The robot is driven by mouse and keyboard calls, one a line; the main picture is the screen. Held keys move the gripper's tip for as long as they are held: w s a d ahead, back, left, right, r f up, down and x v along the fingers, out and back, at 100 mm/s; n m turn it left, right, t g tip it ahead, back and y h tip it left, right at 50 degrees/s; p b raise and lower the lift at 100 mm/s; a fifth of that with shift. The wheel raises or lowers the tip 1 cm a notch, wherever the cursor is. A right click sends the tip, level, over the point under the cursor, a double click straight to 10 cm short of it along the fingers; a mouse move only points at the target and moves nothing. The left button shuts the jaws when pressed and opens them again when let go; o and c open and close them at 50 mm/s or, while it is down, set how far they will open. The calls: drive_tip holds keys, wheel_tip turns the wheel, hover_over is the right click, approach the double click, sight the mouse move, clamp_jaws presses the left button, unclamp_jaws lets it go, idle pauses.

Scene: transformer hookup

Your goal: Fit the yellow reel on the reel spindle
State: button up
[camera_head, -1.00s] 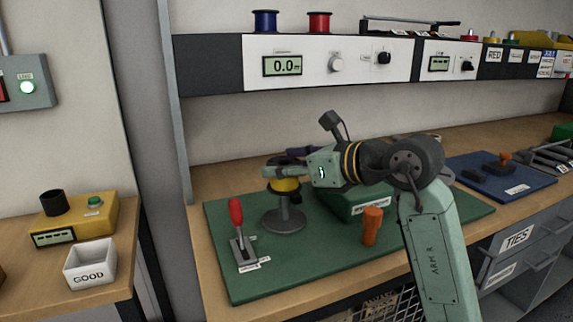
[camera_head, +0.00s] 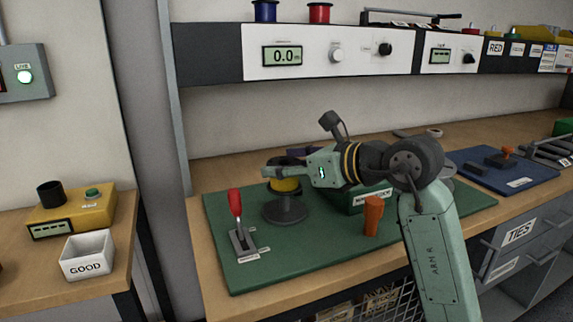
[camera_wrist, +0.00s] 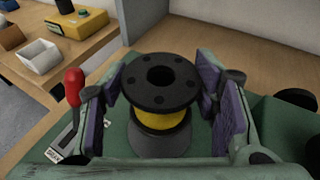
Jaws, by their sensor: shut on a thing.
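The yellow reel (camera_head: 286,185) has black flanges. My gripper (camera_head: 284,172) is shut on it, and in the wrist view the two finger pads (camera_wrist: 160,92) lie on either side of its upper flange. The reel (camera_wrist: 161,119) is upright, with its dark centre hole facing the camera. The reel spindle (camera_head: 286,212), a stand with a round grey base, is directly below the reel on the green mat. Its base (camera_wrist: 160,146) also shows under the reel in the wrist view. The spindle's upper part is hidden, so I cannot tell how far the reel is over it.
A red-handled lever (camera_head: 236,207) stands close left of the spindle on the green mat (camera_head: 300,262). A green box (camera_head: 357,200) and an orange tool handle (camera_head: 372,215) are to the right. The instrument shelf (camera_head: 210,70) runs behind.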

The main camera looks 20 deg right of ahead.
sight(297, 188)
drive_tip(key=shift+f+b, duration=2.25)
drive_tip(key=shift+f, duration=0.25)
drive_tip(key=o, duration=1.6)
drive_tip(key=shift+r, duration=0.1)
drive_tip(key=shift+r+p, duration=1.55)
drive_tip(key=shift+r, duration=0.9)
